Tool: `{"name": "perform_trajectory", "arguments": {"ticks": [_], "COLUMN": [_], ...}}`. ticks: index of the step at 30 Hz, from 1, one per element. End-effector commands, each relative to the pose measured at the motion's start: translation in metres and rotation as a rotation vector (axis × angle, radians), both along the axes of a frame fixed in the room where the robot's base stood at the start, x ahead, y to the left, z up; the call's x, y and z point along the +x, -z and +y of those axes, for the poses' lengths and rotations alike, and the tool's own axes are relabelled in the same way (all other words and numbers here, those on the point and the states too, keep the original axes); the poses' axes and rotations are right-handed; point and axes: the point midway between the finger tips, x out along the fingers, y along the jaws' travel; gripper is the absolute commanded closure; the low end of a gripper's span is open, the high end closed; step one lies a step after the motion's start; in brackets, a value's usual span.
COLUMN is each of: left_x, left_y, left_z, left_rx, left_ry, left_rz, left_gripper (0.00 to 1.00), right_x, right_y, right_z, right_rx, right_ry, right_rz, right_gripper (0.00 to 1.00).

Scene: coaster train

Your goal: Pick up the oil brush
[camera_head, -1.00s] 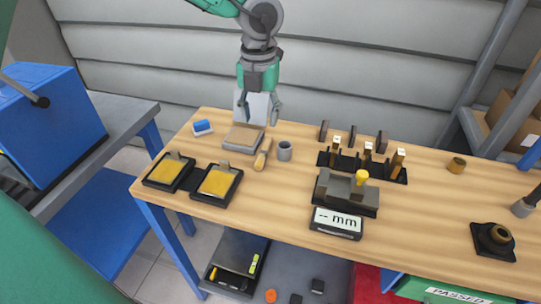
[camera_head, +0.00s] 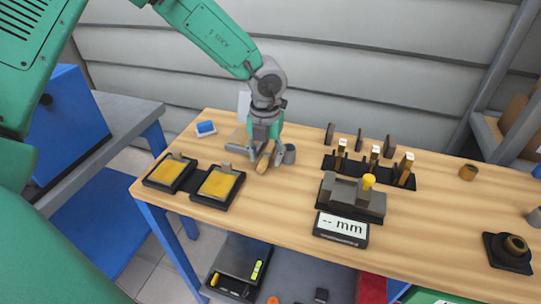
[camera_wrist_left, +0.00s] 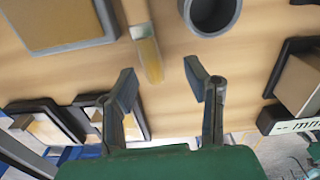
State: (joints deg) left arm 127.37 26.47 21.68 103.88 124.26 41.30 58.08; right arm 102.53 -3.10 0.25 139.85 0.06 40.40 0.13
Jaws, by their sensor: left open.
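The oil brush has a wooden handle (camera_head: 263,164) and lies on the wooden table, partly hidden by my left gripper (camera_head: 264,157) in the head view. In the left wrist view, the brush (camera_wrist_left: 147,50) points toward me, with its rounded end close to the gap between the fingers. My left gripper (camera_wrist_left: 162,80) is open and empty, and the brush end is nearer its left-hand finger there. A grey cup (camera_head: 289,154) stands just right of the gripper and also shows in the left wrist view (camera_wrist_left: 211,14). My right gripper is not in view.
Two black-framed trays with yellow pads (camera_head: 218,187) lie left of the gripper. A grey block with a yellow knob (camera_head: 368,181), a "mm" display (camera_head: 341,229) and a black rack (camera_head: 345,167) stand to the right. The front table strip near the display's left is clear.

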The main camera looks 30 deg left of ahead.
Motion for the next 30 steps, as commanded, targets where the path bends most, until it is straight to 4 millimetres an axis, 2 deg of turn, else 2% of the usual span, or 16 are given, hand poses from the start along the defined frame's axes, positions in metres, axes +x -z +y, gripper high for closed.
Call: {"name": "perform_trajectory", "arguments": {"ticks": [1,5,13,14,15,17,26,30], "left_x": [0.0,0.0,0.0,0.0,0.0,0.001,0.0,0.001], "left_y": [0.009,0.024,0.026,0.026,0.026,0.026,0.025,0.017], "left_z": [0.002,0.004,0.002,0.001,0.001,0.0,0.001,0.002], "left_rx": [0.001,-0.002,0.0,0.0,0.001,0.002,-0.001,-0.002], "left_ry": [-0.001,-0.001,-0.001,-0.001,-0.001,-0.001,-0.001,-0.002], "left_rz": [0.003,0.002,0.0,0.0,0.0,0.001,0.0,-0.002], "left_gripper": [0.58,0.58,0.58,0.65,0.79,1.0,1.0,1.0], "right_x": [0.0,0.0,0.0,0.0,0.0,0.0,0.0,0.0], "right_y": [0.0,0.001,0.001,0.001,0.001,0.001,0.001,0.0], "right_z": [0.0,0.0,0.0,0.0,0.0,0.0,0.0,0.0], "right_rx": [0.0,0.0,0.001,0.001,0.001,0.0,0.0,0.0], "right_ry": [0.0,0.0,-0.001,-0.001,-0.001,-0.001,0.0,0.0], "right_rz": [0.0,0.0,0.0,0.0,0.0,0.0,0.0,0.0], "right_gripper": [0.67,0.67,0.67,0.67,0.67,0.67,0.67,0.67]}}
